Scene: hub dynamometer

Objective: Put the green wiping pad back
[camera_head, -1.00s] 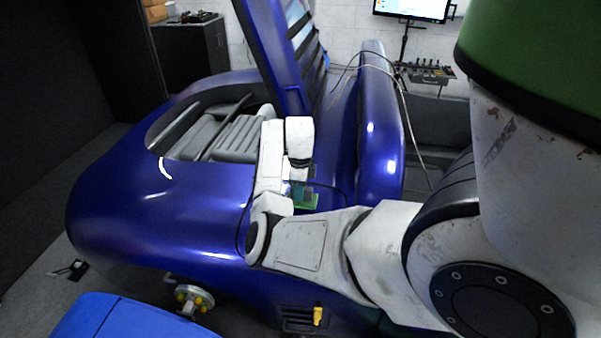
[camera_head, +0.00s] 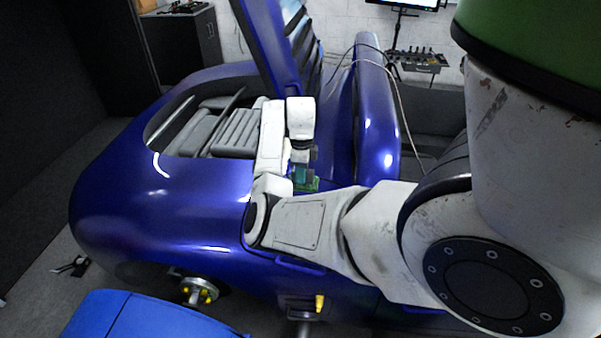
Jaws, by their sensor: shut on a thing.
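The green wiping pad (camera_head: 309,184) shows as a small green patch at the end of my arm, over the blue car body (camera_head: 150,215). My gripper (camera_head: 303,172) points down and is shut on the pad; the fingers are small and partly hidden by my white wrist. I cannot tell whether the pad touches the car's surface.
The car's open compartment (camera_head: 235,130) and raised blue panel (camera_head: 268,55) lie behind and left of my gripper. A wheel hub (camera_head: 197,291) and a yellow-handled part (camera_head: 319,303) are low in front. A blue box-like thing (camera_head: 140,318) stands at the bottom left.

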